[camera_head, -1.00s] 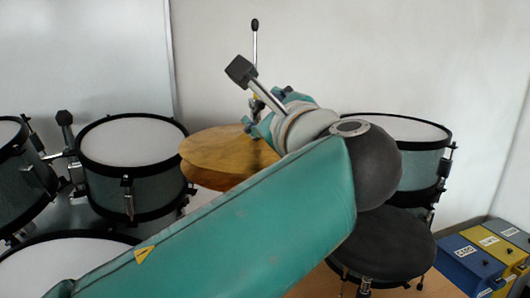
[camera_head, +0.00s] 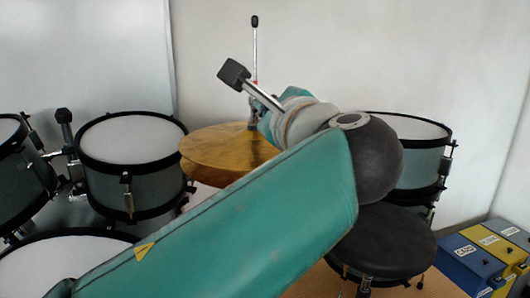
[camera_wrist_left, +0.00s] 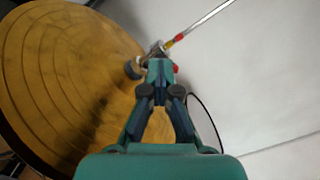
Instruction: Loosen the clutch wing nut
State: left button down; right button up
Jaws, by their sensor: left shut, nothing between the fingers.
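The hi-hat cymbals (camera_head: 215,150) are brass coloured, with a thin upright rod (camera_head: 255,50) rising above them. In the left wrist view the cymbal (camera_wrist_left: 60,75) fills the left side, and the rod (camera_wrist_left: 215,18) runs to the upper right from the clutch (camera_wrist_left: 156,48). I cannot clearly pick out the wing nut, since my fingers cover that area. My left gripper (camera_wrist_left: 160,68) is shut and empty, its tips at or just in front of the clutch; contact cannot be told. In the head view my wrist hides most of the gripper.
A white-topped drum (camera_head: 130,138) stands left of the cymbals, and another drum (camera_head: 410,130) is behind my arm at right. A dark round seat (camera_head: 385,245) is below my wrist. Blue and yellow boxes (camera_head: 485,250) stand at the far right.

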pick_arm(q)
jog(key=n, duration=0.2)
jog(key=shift+f+n+b, duration=0.2)
jog(key=shift+n+b, duration=0.2)
jog(key=shift+r+n, duration=0.15)
jog(key=shift+n, duration=0.15)
jog(key=shift+n+b, duration=0.45)
jog(key=shift+n, duration=0.35)
jog(key=c, duration=1.8)
grip_release()
jog(key=shift+d, duration=0.1)
jog(key=o, duration=0.6)
jog(key=shift+c, duration=0.2)
jog(key=o, duration=0.7)
jog(key=shift+w, duration=0.1)
jog(key=shift+d, duration=0.1)
